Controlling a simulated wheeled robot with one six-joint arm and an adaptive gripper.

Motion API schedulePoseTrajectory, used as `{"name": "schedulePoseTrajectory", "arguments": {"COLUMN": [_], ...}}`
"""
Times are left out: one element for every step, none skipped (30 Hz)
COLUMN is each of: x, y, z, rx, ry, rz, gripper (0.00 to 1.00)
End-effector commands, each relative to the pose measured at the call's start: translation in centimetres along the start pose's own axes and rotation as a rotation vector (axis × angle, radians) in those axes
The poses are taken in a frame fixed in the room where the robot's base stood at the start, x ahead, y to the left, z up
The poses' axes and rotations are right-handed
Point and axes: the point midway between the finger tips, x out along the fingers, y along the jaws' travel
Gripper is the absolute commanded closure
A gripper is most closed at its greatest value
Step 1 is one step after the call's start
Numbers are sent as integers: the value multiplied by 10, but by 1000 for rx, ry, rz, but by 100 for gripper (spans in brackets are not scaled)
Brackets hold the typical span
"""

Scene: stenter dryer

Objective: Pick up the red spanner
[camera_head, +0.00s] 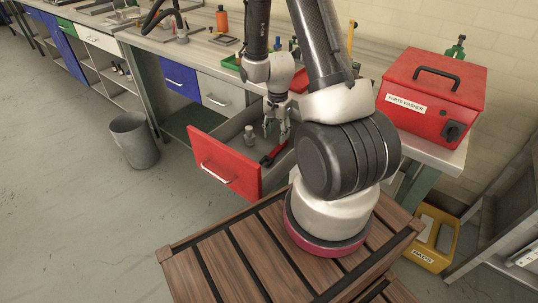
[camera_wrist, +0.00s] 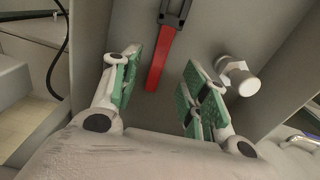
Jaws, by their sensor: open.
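The red spanner (camera_wrist: 160,58) lies in the open drawer, its red handle toward my gripper and its dark grey head at the top edge of the wrist view. In the head view, part of the spanner (camera_head: 273,156) shows just below my gripper (camera_head: 277,130). My gripper is open, with green pads on both fingers. In the wrist view, the handle shows between the two fingers of my gripper (camera_wrist: 161,82). I see no contact between fingers and spanner.
The open drawer (camera_head: 226,164) has a red front. A red parts washer (camera_head: 432,92) stands on the bench. A grey bin (camera_head: 133,140) is on the floor.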

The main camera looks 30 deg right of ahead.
Motion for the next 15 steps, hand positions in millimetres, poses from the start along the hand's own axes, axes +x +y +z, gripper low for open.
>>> {"name": "schedulePoseTrajectory", "arguments": {"x": [7,10,15,19,22,27,31,36,43,48,53,59,62,66,69], "y": [1,1,1,1,1,0,1,0,0,0,0,0,0,0,0], "z": [1,1,0,1,1,1,1,1,2,2,2,2,2,2,2], "rx": [1,1,0,0,0,-1,-1,-1,-1,-1,-2,-1,-1,-1,0], "ry": [-3,-2,-2,-2,-2,-2,-2,-2,-2,-3,-3,-2,-3,-3,-2], "rz": [4,4,3,4,4,3,3,4,4,4,4,3,3,3,2], "gripper": [55,55,55,55,55,55,55,55,55,55,55,55,55,55,55]}}
